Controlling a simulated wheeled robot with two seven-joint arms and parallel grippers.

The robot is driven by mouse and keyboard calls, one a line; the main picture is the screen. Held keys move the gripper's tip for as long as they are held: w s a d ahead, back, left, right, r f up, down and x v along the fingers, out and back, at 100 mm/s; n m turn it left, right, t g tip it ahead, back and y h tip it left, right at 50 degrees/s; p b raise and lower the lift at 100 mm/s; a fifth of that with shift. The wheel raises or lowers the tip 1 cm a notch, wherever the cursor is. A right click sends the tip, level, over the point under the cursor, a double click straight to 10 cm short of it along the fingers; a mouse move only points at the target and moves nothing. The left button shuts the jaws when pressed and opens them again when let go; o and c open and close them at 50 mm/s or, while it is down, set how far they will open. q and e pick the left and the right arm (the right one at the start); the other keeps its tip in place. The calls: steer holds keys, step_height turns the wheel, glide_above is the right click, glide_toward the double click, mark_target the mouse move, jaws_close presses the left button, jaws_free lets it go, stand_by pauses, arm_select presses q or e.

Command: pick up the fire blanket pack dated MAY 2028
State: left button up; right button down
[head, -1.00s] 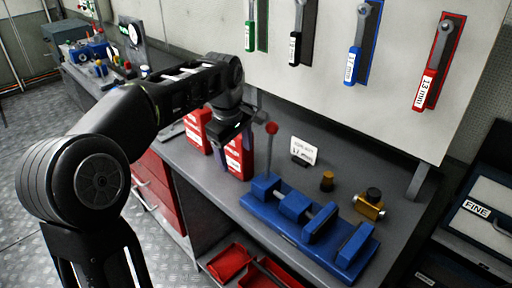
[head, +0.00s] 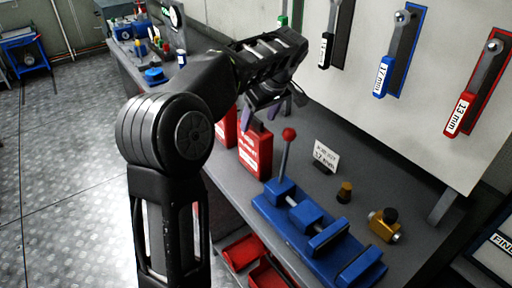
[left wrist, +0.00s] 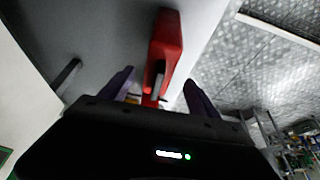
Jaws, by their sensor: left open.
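Two red packs with white labels stand on the grey bench in the head view: a farther left one (head: 228,126) and a nearer right one (head: 255,152). The dates on them are too small to read. My left gripper (head: 274,112) is open and empty, above and near the top of the right pack. In the left wrist view a red pack (left wrist: 166,42) shows beyond the open fingers of my left gripper (left wrist: 157,92), roughly between them in the picture. I cannot tell which pack it is. My right gripper is not in view.
A blue vise-like fixture (head: 312,232) with a red-knobbed lever (head: 289,134) stands just right of the packs. A small sign (head: 326,156) and a brass fitting (head: 384,226) are behind it. Wrenches hang on the board (head: 440,130). Red bins (head: 245,252) sit below the bench.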

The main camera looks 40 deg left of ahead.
mark_target(255, 131)
arm_select(q)
steer(key=shift+x, duration=0.8)
steer(key=shift+a+f+p, duration=0.15)
steer(key=shift+f+p, duration=0.25)
steer(key=shift+f, duration=0.1)
steer(key=p+x, duration=0.1)
steer(key=x, duration=0.3)
steer(key=shift+w+f, duration=0.1)
jaws_close()
stand_by(0.5)
